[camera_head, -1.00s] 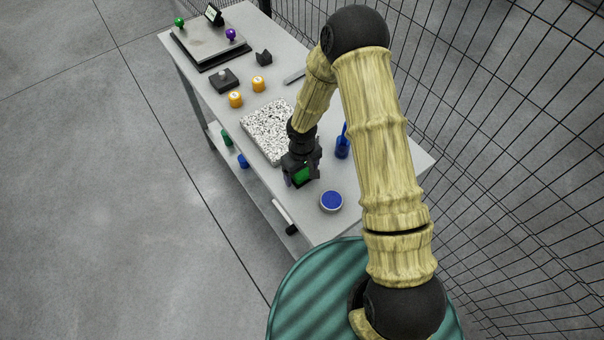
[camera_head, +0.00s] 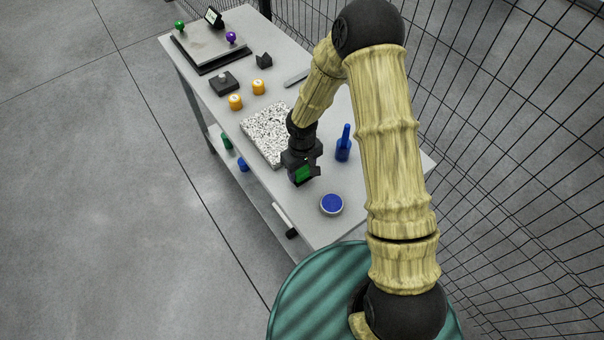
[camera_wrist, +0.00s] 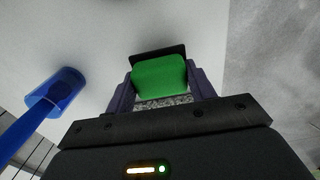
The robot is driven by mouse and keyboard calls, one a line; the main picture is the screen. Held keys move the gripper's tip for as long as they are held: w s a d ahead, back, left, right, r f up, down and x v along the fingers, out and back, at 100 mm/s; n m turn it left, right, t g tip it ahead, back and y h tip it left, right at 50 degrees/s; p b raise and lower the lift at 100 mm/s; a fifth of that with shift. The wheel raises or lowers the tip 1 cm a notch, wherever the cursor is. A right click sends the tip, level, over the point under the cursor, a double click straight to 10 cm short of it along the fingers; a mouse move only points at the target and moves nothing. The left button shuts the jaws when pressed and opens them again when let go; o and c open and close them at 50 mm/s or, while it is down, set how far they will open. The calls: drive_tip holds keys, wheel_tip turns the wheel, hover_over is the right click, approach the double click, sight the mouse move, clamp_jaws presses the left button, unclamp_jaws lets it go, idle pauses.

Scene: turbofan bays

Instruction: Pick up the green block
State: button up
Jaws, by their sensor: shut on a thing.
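The green block (camera_head: 303,174) is between the two fingers of my gripper (camera_head: 303,178), over the near part of the table. In the wrist view the green block (camera_wrist: 160,78) fills the space between the dark purple fingers (camera_wrist: 160,90), with a dark edge along its top. My gripper is shut on it. I cannot tell clearly how far the block is above the table.
A blue bottle (camera_head: 343,145) stands to the right of my gripper, and a round blue-topped tin (camera_head: 331,204) sits nearer. A speckled slab (camera_head: 266,130) lies behind. Wire fencing (camera_head: 500,120) borders the right.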

sight(302, 169)
wheel_tip(302, 169, up, 7)
drive_tip(key=shift+r+b, duration=0.15)
drive_tip(key=shift+b, duration=0.4)
drive_tip(key=o, duration=0.5)
drive_tip(key=c, duration=0.4)
drive_tip(key=shift+o, duration=0.2)
drive_tip(key=d+f+m, duration=0.2)
drive_tip(key=d, duration=0.2)
drive_tip(key=w+d+f+m, duration=0.1)
drive_tip(key=d+f+m, duration=0.1)
drive_tip(key=d, duration=0.3)
drive_tip(key=w+d+f+m, duration=0.1)
drive_tip(key=d+f+m, duration=0.1)
drive_tip(key=d, duration=0.2)
drive_tip(key=shift+w+d+f+m, duration=0.15)
drive_tip(key=shift+d+f+m, duration=0.2)
drive_tip(key=shift+f+m, duration=0.05)
